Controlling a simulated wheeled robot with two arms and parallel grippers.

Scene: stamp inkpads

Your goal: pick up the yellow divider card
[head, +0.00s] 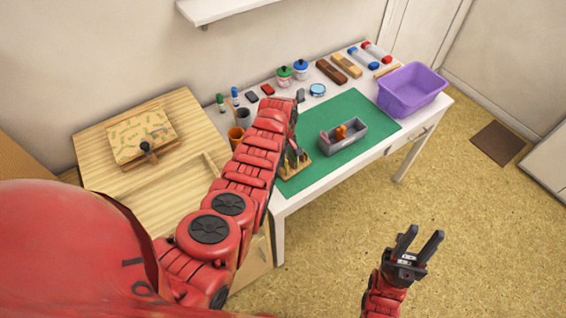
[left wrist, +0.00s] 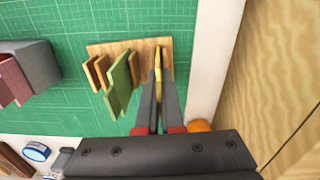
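A wooden rack (left wrist: 120,48) holds upright divider cards on the green mat, seen in the left wrist view. The yellow divider card (left wrist: 158,60) stands at the rack's right end. Green cards (left wrist: 119,75) and brown cards (left wrist: 97,72) stand to its left. My left gripper (left wrist: 159,82) has its two dark fingers close together, one on each side of the yellow card, and appears shut on it. In the head view the rack (head: 297,170) is partly hidden behind my left arm. My right gripper (head: 424,245) is open and empty over the floor, away from the table.
A grey box (head: 345,138) with an orange item stands on the green mat (head: 350,108). A purple bin (head: 411,90) is at the table's right end. Inkpads and stamps line the back. The mat's right part is clear.

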